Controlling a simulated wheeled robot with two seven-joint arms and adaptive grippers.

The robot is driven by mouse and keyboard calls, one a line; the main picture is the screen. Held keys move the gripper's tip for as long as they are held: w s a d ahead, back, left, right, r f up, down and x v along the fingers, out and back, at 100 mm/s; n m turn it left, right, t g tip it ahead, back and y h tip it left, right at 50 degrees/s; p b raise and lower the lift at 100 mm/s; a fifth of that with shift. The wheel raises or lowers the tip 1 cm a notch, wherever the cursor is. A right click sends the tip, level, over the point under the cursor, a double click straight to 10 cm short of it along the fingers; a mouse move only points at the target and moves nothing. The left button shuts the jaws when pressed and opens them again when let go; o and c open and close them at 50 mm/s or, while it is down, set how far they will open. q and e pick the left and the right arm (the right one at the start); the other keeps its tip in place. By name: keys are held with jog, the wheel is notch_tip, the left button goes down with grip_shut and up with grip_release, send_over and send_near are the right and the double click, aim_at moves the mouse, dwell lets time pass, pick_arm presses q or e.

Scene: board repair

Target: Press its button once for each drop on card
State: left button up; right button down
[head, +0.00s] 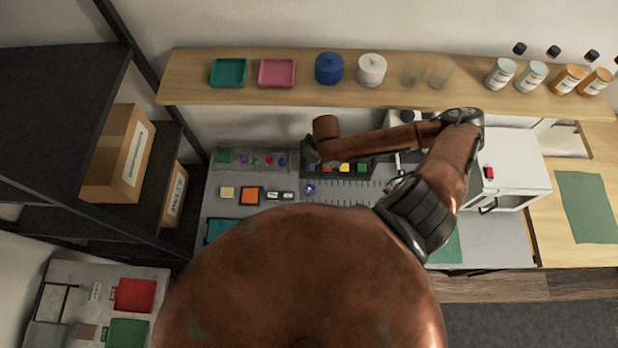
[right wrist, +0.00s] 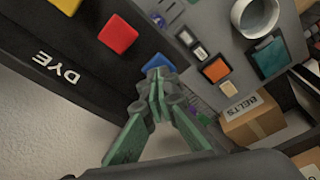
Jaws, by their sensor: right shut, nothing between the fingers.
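A black dye unit (head: 347,173), lettered DYE in the right wrist view (right wrist: 35,75), stands at the back of the grey worktop. In the head view it carries a red button (head: 330,168), a yellow button (head: 345,168) and a green button (head: 363,168). In the right wrist view a blue button (right wrist: 153,63) sits beside the red one. My right gripper (right wrist: 157,76) is shut and empty, its tips over the blue button and partly hiding it. I cannot tell whether they touch it. I cannot make out a card with drops. My left gripper is not in view.
The worktop holds an orange square (head: 250,196), a beige block (head: 227,192) and a small blue-and-white item (head: 309,188). A cup (right wrist: 256,14) shows in the right wrist view. A shelf (head: 200,96) runs above; a white box (head: 520,165) stands right. My brown body hides the front.

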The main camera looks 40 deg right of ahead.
jog(key=shift+f, duration=0.95)
jog(key=shift+r, duration=1.5)
notch_tip(320, 180, up, 6)
dwell(0.6)
